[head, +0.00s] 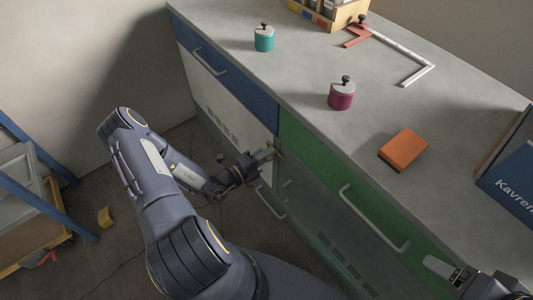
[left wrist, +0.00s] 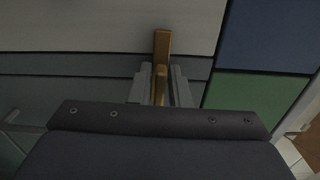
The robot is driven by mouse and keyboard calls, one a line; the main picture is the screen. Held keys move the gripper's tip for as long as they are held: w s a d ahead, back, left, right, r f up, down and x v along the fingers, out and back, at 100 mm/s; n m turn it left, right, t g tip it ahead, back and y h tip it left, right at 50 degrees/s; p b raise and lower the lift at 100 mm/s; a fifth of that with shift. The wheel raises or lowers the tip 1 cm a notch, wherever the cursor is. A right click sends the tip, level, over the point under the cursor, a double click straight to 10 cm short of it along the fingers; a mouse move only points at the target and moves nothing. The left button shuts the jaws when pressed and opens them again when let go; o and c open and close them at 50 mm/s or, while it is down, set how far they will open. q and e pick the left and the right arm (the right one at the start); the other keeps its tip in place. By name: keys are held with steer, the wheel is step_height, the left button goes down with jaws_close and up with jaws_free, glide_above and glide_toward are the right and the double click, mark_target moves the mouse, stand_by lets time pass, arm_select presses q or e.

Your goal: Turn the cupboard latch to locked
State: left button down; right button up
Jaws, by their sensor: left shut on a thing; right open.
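The cupboard latch is a small brass-coloured bar on the front of the bench, in the head view (head: 278,151) just below where the blue and green drawers meet. In the left wrist view the latch (left wrist: 162,44) stands out beyond my fingers, lengthwise in the picture. My left gripper (head: 266,157) is shut on the latch; its two grey fingers (left wrist: 160,88) lie on either side of the brass part. The latch's base is partly hidden by the fingers. My right gripper (head: 452,272) is open and empty, at the lower right of the head view by the green drawer.
The bench top (head: 300,70) carries a teal canister (head: 264,39), a magenta canister (head: 341,95), an orange block (head: 403,149) and a metal clamp (head: 405,52). A blue box (head: 510,180) stands at the right.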

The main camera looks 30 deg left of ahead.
arm_select(q)
steer(key=shift+n, duration=0.4)
steer(key=c, duration=1.5)
jaws_free()
steer(key=v, duration=0.8)
steer(key=shift+p, duration=0.3)
steer(key=shift+w, duration=0.1)
